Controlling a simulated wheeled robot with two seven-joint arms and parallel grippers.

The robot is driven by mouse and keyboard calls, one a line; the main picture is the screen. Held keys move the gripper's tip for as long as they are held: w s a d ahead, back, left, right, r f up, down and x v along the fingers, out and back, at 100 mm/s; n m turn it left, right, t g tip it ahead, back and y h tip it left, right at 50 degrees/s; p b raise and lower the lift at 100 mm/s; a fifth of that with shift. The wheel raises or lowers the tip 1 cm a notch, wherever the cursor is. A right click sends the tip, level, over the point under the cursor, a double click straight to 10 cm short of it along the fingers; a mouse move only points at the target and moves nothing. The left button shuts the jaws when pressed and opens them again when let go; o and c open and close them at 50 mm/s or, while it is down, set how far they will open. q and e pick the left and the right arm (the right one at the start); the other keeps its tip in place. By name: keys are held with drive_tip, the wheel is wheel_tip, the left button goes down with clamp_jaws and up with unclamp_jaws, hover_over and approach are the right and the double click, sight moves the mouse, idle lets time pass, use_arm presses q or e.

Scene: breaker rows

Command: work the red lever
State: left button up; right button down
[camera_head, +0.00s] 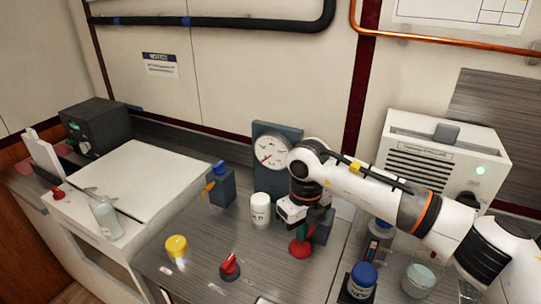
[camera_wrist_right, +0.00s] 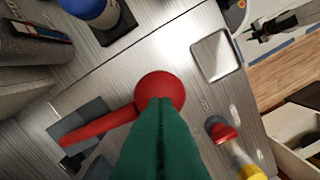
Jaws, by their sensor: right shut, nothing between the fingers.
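The red lever shows in the right wrist view as a round red knob (camera_wrist_right: 160,88) on a red arm (camera_wrist_right: 95,130), which runs down-left to a grey mount (camera_wrist_right: 80,118). In the head view the red knob (camera_head: 300,250) shows just below my right gripper (camera_head: 302,232), with a grey block behind it. My right gripper's green fingers are shut together with nothing between them. In the wrist view the fingertips (camera_wrist_right: 160,100) overlap the knob; I cannot tell whether they touch it. The fingers hide part of the knob.
A red-topped rotary knob (camera_head: 230,268) and a yellow-capped jar (camera_head: 177,250) stand left of the lever. A white bottle (camera_head: 260,210) and a gauge (camera_head: 271,150) stand behind. A blue-lidded jar (camera_head: 362,280) and a pale cup (camera_head: 419,279) are to the right.

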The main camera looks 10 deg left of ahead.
drive_tip(key=shift+f+b, duration=3.35)
drive_tip(key=shift+f, duration=0.75)
drive_tip(key=shift+r, duration=0.1)
drive_tip(key=shift+w+r+p, duration=0.1)
drive_tip(key=shift+r+p, duration=1.4)
drive_tip(key=shift+r, duration=1.35)
drive_tip(key=shift+r+p, duration=0.5)
drive_tip(key=shift+r, duration=0.75)
drive_tip(key=shift+f, duration=0.15)
